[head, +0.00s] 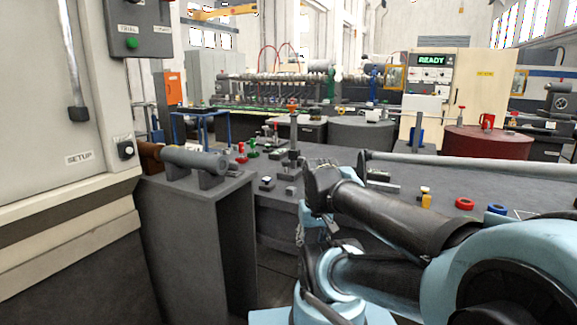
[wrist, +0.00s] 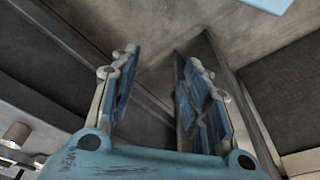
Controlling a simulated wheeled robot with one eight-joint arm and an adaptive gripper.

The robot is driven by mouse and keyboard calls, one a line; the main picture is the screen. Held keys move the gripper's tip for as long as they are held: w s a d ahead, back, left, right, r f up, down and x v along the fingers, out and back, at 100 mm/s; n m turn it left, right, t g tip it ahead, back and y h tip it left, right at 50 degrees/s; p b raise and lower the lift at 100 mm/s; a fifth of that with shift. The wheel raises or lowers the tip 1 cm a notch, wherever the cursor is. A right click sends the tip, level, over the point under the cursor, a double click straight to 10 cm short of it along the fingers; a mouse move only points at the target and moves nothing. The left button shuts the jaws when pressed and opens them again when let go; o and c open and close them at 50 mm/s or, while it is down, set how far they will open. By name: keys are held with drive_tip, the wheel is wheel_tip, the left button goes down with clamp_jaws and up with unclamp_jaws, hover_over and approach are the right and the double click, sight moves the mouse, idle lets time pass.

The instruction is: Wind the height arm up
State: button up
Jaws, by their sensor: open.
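No part in view is clearly marked as the height arm, so I cannot tell which one it is. A metal rod with a dark block end (head: 78,113) hangs on the cabinet panel at the left. A slim post with an orange top (head: 293,120) stands on the grey bench, beyond my arm. My gripper (wrist: 157,75) is open in the wrist view, its blue-padded fingers apart with nothing between them. Beyond the fingers are bare grey floor and dark panel edges. In the head view my arm reaches in from the right, and the gripper cannot be clearly made out.
A grey pedestal (head: 205,215) carries a horizontal cylinder (head: 195,161) near the cabinet. The grey bench (head: 400,205) holds small fittings, a red ring (head: 464,204) and a blue ring (head: 497,209). A long grey bar (head: 470,165) crosses above it. A lit READY panel (head: 432,60) stands behind.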

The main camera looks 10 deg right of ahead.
drive_tip(key=w+a+r+n+t+y, duration=0.15)
drive_tip(key=w+r, duration=0.35)
drive_tip(key=w, duration=0.6)
drive_tip(key=w+a+r+n+t+y, duration=0.1)
drive_tip(key=w+r+n+t+y, duration=0.2)
drive_tip(key=w, duration=0.9)
drive_tip(key=t+y, duration=0.2)
drive_tip(key=t, duration=0.3)
approach(288, 163)
drive_tip(key=shift+n+h, duration=0.25)
drive_tip(key=shift+n, duration=0.1)
drive_tip(key=x, duration=1)
drive_tip(key=shift+a+r, duration=0.1)
drive_tip(key=shift+r, duration=0.1)
drive_tip(key=c, duration=0.8)
